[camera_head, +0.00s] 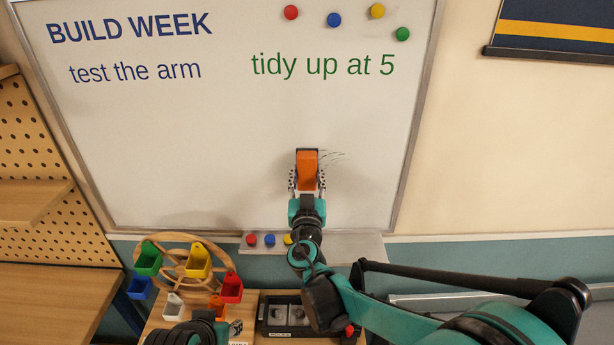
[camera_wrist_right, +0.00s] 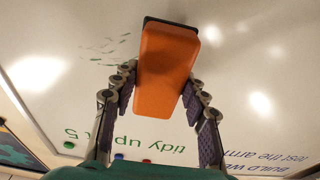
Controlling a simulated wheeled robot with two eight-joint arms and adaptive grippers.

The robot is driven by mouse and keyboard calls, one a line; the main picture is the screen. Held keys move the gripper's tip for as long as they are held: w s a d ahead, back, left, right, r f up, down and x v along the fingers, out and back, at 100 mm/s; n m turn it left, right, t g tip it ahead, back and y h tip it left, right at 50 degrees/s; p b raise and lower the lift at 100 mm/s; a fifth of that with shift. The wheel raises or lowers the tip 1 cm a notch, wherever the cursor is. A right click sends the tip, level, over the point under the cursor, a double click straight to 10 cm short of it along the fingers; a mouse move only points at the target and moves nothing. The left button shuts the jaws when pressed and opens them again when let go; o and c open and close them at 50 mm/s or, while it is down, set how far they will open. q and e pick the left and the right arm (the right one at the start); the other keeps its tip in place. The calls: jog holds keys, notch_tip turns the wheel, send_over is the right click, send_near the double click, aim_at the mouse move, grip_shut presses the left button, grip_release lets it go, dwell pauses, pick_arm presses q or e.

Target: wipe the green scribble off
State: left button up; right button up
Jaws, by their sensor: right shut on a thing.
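My right gripper (camera_head: 307,182) is shut on an orange eraser with a dark pad (camera_head: 307,163), held up at the lower middle of the whiteboard (camera_head: 180,130). In the right wrist view the eraser (camera_wrist_right: 166,70) sits between both fingers, its dark pad facing the board; I cannot tell whether it touches. Thin strokes of the green scribble (camera_head: 333,155) show just right of the eraser; in the wrist view green flecks (camera_wrist_right: 110,48) lie left of it. The eraser may hide some. My left gripper (camera_head: 233,328) is only partly visible at the bottom edge, its jaws unclear.
Blue writing (camera_head: 130,30) and green "tidy up at 5" (camera_head: 322,65) are higher on the board, with several round magnets (camera_head: 334,19). A ledge (camera_head: 345,244) below holds magnets. A wooden wheel with coloured bins (camera_head: 185,262) and a black tray (camera_head: 268,328) stand below.

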jog(key=shift+w, duration=1.05)
dwell(0.4)
jog(key=shift+d, duration=0.1)
jog(key=shift+s+d+b, duration=0.15)
jog(key=shift+d+b, duration=0.2)
jog(key=shift+d, duration=5.2)
jog(key=shift+b, duration=0.35)
